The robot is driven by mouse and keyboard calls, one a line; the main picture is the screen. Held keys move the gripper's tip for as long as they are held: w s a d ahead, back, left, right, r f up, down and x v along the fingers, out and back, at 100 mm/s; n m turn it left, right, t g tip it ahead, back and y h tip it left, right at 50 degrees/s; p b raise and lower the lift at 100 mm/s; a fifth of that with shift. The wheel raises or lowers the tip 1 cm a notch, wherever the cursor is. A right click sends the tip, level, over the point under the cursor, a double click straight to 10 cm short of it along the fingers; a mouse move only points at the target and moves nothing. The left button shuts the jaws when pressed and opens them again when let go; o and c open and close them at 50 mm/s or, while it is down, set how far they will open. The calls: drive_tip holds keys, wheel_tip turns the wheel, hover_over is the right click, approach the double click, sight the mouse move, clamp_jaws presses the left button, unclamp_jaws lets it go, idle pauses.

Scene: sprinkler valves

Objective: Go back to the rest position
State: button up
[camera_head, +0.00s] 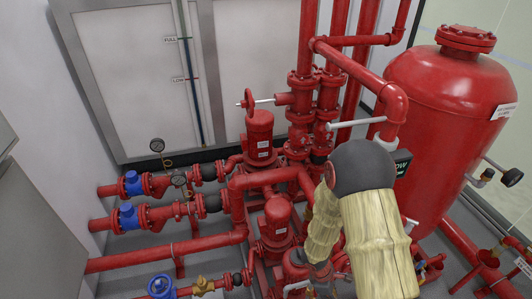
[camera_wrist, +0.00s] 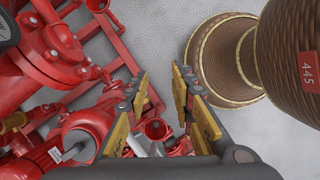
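My gripper (camera_wrist: 160,90) shows in the wrist view with its two fingers spread wide apart. Nothing is between the fingertips. Grey floor and red pipework lie beyond them. In the head view my arm, in a cream cover with a dark grey joint, reaches over the red pump pipework (camera_head: 270,178) right of the middle. My gripper cannot be made out there. A silvery part (camera_wrist: 148,144) shows low between the fingers in the wrist view, and I cannot tell if it is touched.
A large red tank (camera_head: 445,120) stands at the right. Blue-bodied valves (camera_head: 131,184) sit on pipes at the left. Red vertical pipes (camera_head: 303,110) rise behind the arm. A brown ribbed round body (camera_wrist: 285,60) labelled 445 is close on the right in the wrist view.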

drive_tip(key=s+a+r+m+t+y, duration=0.15)
drive_tip(key=s+r+m, duration=0.3)
drive_tip(key=r, duration=1.05)
drive_tip(key=s+a+r+m+t+y, duration=0.1)
drive_tip(key=s+a+r+m+t, duration=0.3)
drive_tip(key=r, duration=1.1)
drive_tip(key=s+d+r+m+t+y, duration=0.15)
drive_tip(key=r+m, duration=0.45)
drive_tip(key=r, duration=0.9)
wheel_tip(320, 180, down, 14)
drive_tip(key=b, duration=1.3)
drive_tip(key=shift+s+a+r, duration=0.25)
drive_tip(key=shift+s+a, duration=0.05)
drive_tip(key=shift+a, duration=0.1)
